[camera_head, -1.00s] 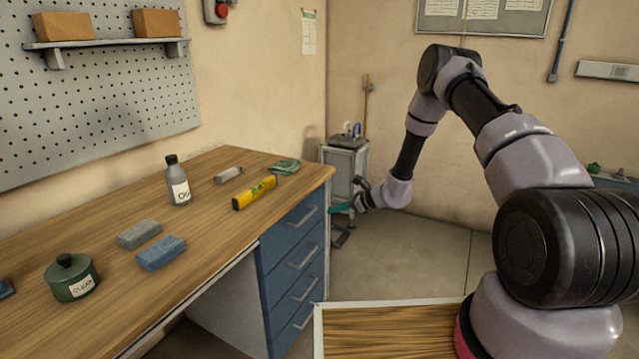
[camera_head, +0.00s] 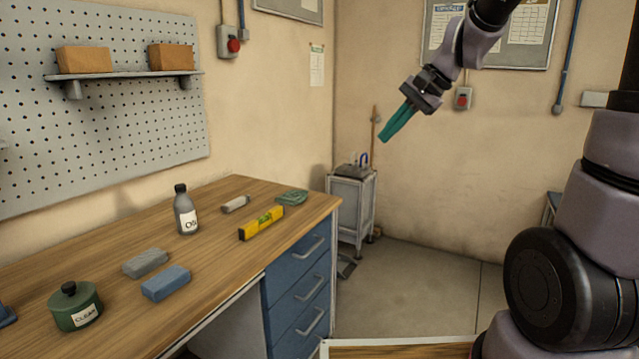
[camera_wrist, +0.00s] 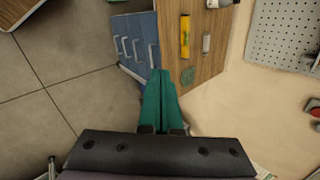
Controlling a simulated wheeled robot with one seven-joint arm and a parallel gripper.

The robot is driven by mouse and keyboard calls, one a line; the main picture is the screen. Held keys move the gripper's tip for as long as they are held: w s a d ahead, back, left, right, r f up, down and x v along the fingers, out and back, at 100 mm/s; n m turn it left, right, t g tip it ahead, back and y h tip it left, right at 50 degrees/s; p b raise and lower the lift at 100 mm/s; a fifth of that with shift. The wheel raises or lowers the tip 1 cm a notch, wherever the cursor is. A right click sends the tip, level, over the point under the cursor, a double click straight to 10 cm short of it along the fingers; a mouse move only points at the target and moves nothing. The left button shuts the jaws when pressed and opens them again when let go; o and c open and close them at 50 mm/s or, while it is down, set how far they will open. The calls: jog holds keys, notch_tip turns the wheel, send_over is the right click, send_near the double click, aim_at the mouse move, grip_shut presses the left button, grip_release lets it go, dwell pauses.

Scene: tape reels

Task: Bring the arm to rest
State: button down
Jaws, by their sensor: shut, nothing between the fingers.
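My gripper (camera_head: 384,138) is raised high in the head view, in front of the back wall, with its teal fingers pointing down and to the left. The fingers are together and hold nothing. The arm reaches up out of the top of the picture on the right. In the wrist view the teal fingers (camera_wrist: 160,75) lie side by side, with the bench and floor far below them.
The wooden bench (camera_head: 110,270) stands left, bearing a green pot (camera_head: 75,308), an oil bottle (camera_head: 185,212), a yellow level (camera_head: 261,223), a blue block (camera_head: 166,283) and a grey block (camera_head: 146,262). A cart (camera_head: 352,205) stands in the corner. The air around my gripper looks clear.

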jog(key=s+d+r+n+t+h, duration=0.1)
jog(key=s+d, duration=0.3)
jog(key=s, duration=0.4)
jog(key=s+d+r+n+t+h, duration=0.2)
jog(key=s+d+r+h, duration=0.1)
jog(key=s, duration=0.5)
jog(key=shift+s+d+r+n, duration=0.15)
jog(key=shift+d+r+n, duration=0.35)
jog(key=shift+d, duration=0.6)
jog(key=shift+r, duration=0.1)
